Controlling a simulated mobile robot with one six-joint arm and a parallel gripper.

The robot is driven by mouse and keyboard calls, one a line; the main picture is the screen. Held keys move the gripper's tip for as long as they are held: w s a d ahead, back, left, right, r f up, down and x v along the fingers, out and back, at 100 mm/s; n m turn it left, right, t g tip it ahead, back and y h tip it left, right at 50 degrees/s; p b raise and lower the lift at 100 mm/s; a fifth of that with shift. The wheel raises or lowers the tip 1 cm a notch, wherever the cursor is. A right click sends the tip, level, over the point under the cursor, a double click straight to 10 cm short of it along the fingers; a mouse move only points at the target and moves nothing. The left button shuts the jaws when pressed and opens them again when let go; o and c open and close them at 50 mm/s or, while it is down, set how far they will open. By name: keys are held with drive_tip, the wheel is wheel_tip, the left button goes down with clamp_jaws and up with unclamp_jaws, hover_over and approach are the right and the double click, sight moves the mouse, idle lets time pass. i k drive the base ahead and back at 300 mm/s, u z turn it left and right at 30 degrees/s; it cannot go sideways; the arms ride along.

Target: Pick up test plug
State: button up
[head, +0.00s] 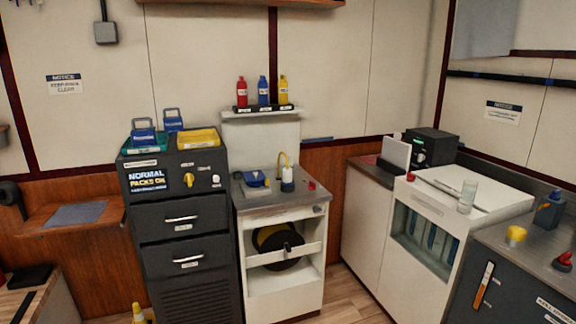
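I cannot tell for sure which thing is the test plug. A small white and dark upright piece (287,180) with a curved yellow lead stands on the grey top of the white cabinet (262,206) in the middle. A blue object (256,179) lies to its left and a small red piece (312,185) to its right. A yellow round piece (516,235) sits on the right counter. My gripper is not in view.
A dark drawer cabinet (180,222) with blue and yellow items on top stands left of the white cabinet. Red, blue and yellow bottles (263,89) stand on a shelf above. A clear glass (467,197) stands on the white unit at right. Wooden floor shows between cabinets.

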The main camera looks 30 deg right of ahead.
sight(290, 160)
drive_tip(key=u, duration=0.05)
drive_tip(key=i, duration=0.95)
drive_tip(key=z, duration=0.05)
